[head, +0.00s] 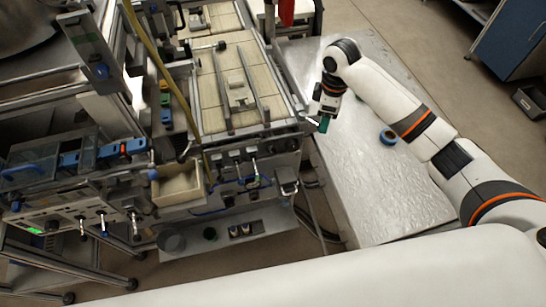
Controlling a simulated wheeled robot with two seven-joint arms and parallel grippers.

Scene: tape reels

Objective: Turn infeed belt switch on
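The machine's front panel (228,155) carries several dark knobs and small levers below the belt. I cannot tell which is the infeed belt switch or how it is set. A belt bed (207,85) of pale slats with two metal rails lies behind the panel. My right gripper (323,115) points down beside the machine's right corner, over the metal table's left part and apart from the panel. A small teal-green piece (324,124) shows at its tip. I cannot tell whether it is held or part of the fingers. My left gripper is not in view.
A blue reel (388,137) lies on the shiny metal table (365,195). A second control box (65,222) with a green light and levers is at lower left. An open beige bin (178,187) sits left of the panel. A blue cabinet (512,40) stands far right.

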